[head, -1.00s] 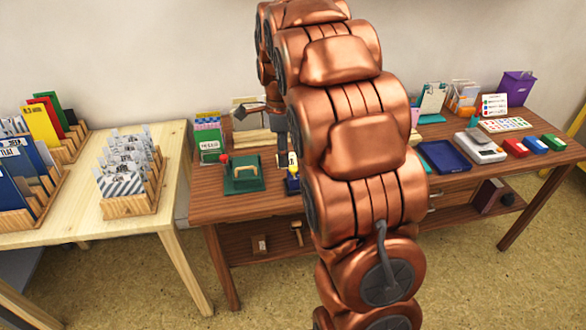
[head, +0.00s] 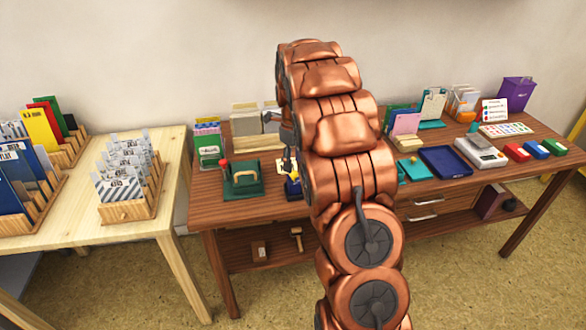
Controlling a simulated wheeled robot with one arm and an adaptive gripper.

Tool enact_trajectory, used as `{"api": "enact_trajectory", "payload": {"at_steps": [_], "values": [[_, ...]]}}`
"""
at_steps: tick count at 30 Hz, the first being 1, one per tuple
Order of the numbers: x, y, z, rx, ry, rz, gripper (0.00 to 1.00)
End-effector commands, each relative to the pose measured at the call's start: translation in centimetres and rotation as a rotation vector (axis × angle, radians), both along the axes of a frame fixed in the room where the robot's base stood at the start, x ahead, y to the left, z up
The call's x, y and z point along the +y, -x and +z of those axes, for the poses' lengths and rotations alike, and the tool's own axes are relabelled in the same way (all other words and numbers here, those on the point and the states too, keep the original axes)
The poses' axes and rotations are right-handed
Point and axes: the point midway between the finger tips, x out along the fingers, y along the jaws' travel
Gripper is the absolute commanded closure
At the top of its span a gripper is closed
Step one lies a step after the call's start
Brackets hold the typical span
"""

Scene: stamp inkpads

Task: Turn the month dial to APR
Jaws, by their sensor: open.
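My gripper (head: 290,165) shows only in part at the left edge of my copper arm. It points down just above a small blue and yellow object (head: 293,187) on the dark wooden table (head: 225,212). Its fingers are small here, but they look apart, with nothing seen held between them. My arm hides part of the area beside the object. I cannot make out a month dial or any month lettering.
Card holders (head: 208,140) and pale boxes stand behind the gripper. Right of my arm are a dark blue tray (head: 445,160), a scale (head: 480,152) and red, green and blue inkpads (head: 535,149). A light wooden table (head: 85,225) stands left. Table space in front is clear.

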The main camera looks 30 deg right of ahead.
Motion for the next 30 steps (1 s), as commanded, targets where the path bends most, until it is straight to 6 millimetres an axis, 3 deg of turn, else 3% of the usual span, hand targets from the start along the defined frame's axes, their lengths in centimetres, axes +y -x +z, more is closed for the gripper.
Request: {"api": "enact_trajectory", "payload": {"at_steps": [6, 17, 30], "values": [[0.1, 0.1, -2.9, 0.003, -0.001, 0.001, 0.48], [0.0, 0.0, -3.6, -0.001, 0.001, 0.002, 0.49], [0.0, 0.0, -3.6, 0.0, 0.001, 0.002, 0.95]]}}
